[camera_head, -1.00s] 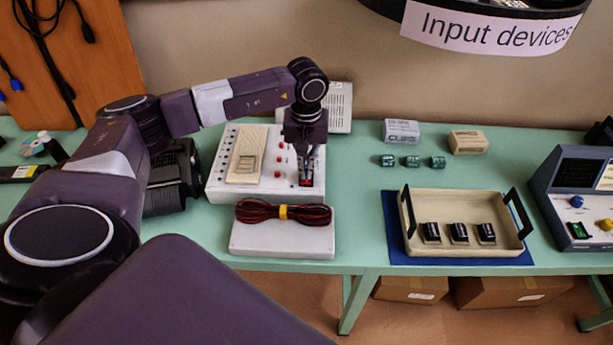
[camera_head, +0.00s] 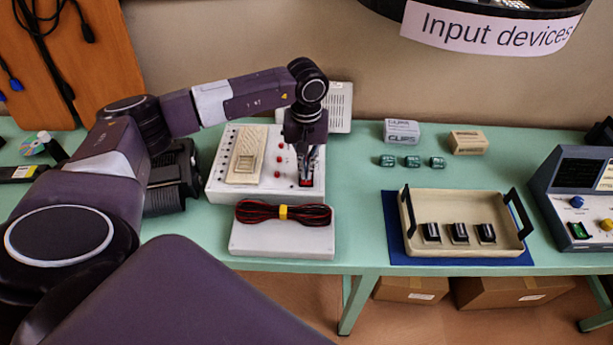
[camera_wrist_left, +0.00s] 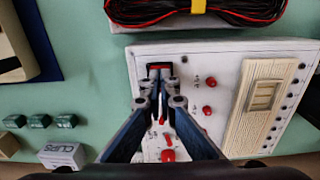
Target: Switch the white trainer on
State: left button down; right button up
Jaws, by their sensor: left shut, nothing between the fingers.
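The white trainer (camera_head: 270,192) lies on the green table, with a cream breadboard panel (camera_head: 246,155) and several red knobs on its top. My left gripper (camera_head: 306,178) is shut and empty, pointing down over the trainer's near right corner. A red switch in a black frame (camera_wrist_left: 159,69) is at that corner. In the left wrist view my left gripper (camera_wrist_left: 160,86) has its fingertips together right at the switch's edge. The fingers partly hide the switch. I cannot tell whether they touch it or which way it is tipped. My right gripper does not show.
A white box with a coil of red and black wire (camera_head: 283,214) stands in front of the trainer. A cream tray (camera_head: 466,247) with several black parts is on a blue mat to the right. Small green blocks (camera_head: 412,161) and two boxes stand behind it. A blue-grey console is far right.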

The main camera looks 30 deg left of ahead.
aim_at(306, 181)
pick_arm(q)
jog(key=shift+s+f+b, duration=0.1)
jog(key=shift+f+b, duration=0.9)
jog(key=shift+f, duration=0.15)
dwell(0.4)
jog(key=shift+r, duration=0.2)
jog(key=shift+r+p, duration=0.45)
jog(key=shift+r, duration=0.05)
jog(key=shift+r+p, duration=1.35)
jog(key=shift+r, duration=1.5)
